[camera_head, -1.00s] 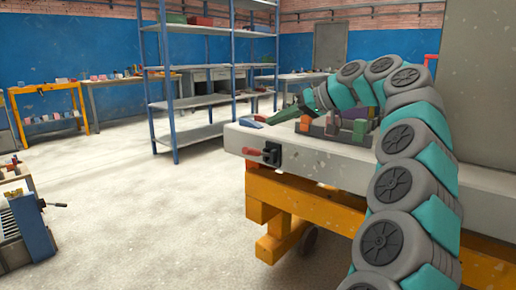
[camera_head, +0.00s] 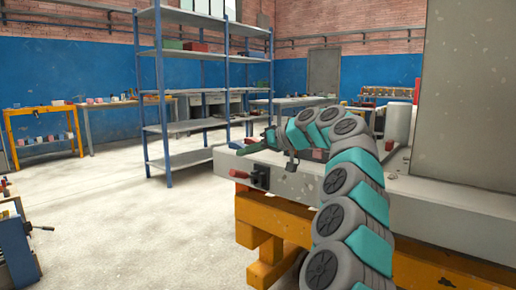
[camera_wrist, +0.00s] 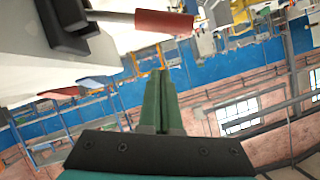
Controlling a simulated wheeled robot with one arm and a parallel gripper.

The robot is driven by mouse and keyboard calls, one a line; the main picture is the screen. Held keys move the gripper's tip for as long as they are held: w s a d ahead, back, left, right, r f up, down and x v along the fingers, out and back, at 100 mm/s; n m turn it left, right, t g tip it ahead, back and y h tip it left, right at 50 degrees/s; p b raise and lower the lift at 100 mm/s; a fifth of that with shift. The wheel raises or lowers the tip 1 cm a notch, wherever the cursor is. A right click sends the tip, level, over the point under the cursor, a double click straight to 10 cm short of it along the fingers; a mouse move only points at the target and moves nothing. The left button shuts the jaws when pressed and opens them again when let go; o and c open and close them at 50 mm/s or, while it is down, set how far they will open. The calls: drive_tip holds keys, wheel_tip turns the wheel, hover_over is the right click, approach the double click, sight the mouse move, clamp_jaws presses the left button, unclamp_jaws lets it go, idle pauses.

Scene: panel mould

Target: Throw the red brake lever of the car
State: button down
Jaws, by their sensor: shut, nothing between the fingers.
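The red lever (camera_head: 239,174) sticks out to the left from a dark bracket (camera_head: 260,177) on the end face of the car's grey slab (camera_head: 300,181). In the wrist view the red grip (camera_wrist: 165,23) and its metal rod lie across the top, with the dark bracket (camera_wrist: 68,22) at upper left. My gripper (camera_head: 268,138) is above the slab's near left end, higher than the lever and apart from it. In the wrist view its green fingers (camera_wrist: 158,76) are together and empty, pointing up the picture, below the red grip. The lever is not held.
The car's orange frame (camera_head: 262,212) stands under the slab. A large grey panel (camera_head: 468,95) rises at the right. Blue-posted shelving (camera_head: 160,92) stands behind, to the left. The floor (camera_head: 130,215) left of the car is clear.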

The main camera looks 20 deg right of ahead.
sight(245, 175)
drive_tip(key=shift+s+a+f+b, duration=0.1)
drive_tip(key=shift+s+f+b, duration=0.25)
drive_tip(key=shift+f, duration=0.5)
drive_tip(key=shift+s+a+f+b, duration=0.1)
drive_tip(key=shift+s+f, duration=0.4)
drive_tip(key=shift+f, duration=0.3)
